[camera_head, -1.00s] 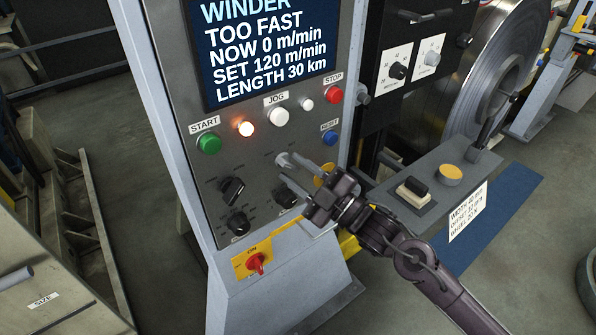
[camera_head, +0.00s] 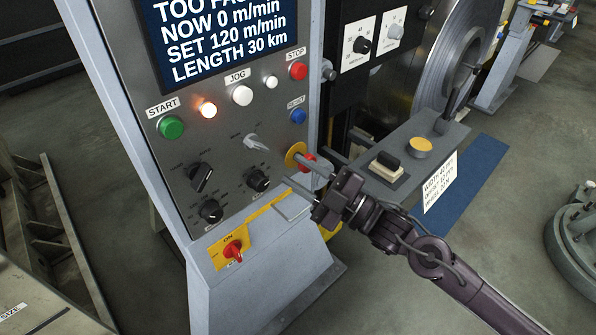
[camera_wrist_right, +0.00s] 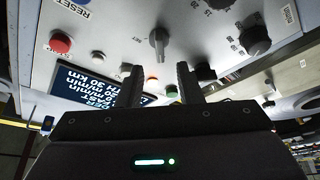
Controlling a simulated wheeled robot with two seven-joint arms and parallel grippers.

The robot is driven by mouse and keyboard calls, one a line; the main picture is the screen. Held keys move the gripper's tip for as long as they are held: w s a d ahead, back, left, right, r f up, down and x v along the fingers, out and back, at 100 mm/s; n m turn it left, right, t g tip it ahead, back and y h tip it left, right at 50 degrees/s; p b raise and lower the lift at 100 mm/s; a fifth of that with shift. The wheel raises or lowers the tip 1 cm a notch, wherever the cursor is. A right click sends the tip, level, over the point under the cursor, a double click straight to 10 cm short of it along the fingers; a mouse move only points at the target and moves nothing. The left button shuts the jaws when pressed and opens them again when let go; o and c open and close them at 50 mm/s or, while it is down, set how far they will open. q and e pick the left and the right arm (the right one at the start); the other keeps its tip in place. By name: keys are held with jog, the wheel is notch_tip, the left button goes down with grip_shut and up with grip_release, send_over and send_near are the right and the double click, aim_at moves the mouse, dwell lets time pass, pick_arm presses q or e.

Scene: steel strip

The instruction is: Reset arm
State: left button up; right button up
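The control panel (camera_head: 165,165) of the winder stands at centre left in the head view. Its grey pointer knob (camera_head: 253,143) is uncovered; the knob also shows in the right wrist view (camera_wrist_right: 158,40). My right gripper (camera_head: 292,170) is just right of and below that knob, pointing left. It is empty, and its two fingers (camera_wrist_right: 161,82) stand apart in the right wrist view. One finger crosses in front of the red button on a yellow ring (camera_head: 293,153), partly hiding it; contact cannot be told. The blue RESET button (camera_head: 298,116) is above. My left gripper is not in view.
A grey ledge (camera_head: 445,140) with a black switch and a yellow button stands right of the panel. A steel coil (camera_head: 440,75) is behind it. A red ON switch (camera_head: 233,250) sits low on the panel.

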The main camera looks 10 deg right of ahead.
jog(key=w+d+f+m+h, duration=0.2)
jog(key=d+f+m+h, duration=0.15)
jog(key=f, duration=0.55)
jog(key=w+d+f+m+t+h, duration=0.1)
jog(key=d+f+m+h, duration=0.25)
jog(key=f, duration=0.55)
jog(key=w+d+f+m+h, duration=0.25)
jog(key=d+f, duration=0.25)
jog(key=f, duration=0.4)
jog(key=s+d+f+m+g+h, duration=0.25)
jog(key=s+f+h, duration=0.2)
jog(key=f, duration=0.65)
jog(key=s+d+f+m+g+h, duration=0.1)
jog(key=s+d+f+m+g, duration=0.1)
jog(key=s+f, duration=0.7)
jog(key=s+d+f+m+g+h, duration=0.1)
jog(key=s+d+f+m+g, duration=0.15)
jog(key=s+f, duration=0.7)
jog(key=s+a+f+g, duration=0.1)
jog(key=s+f, duration=0.3)
jog(key=s, duration=0.7)
jog(key=s+a+f+m+g, duration=0.1)
jog(key=s+f+g, duration=0.3)
jog(key=s, duration=0.7)
jog(key=shift+s+a+f+g+h, duration=0.15)
jog(key=shift+a+f+g+h, duration=0.15)
jog(key=shift+a+f+h, duration=0.1)
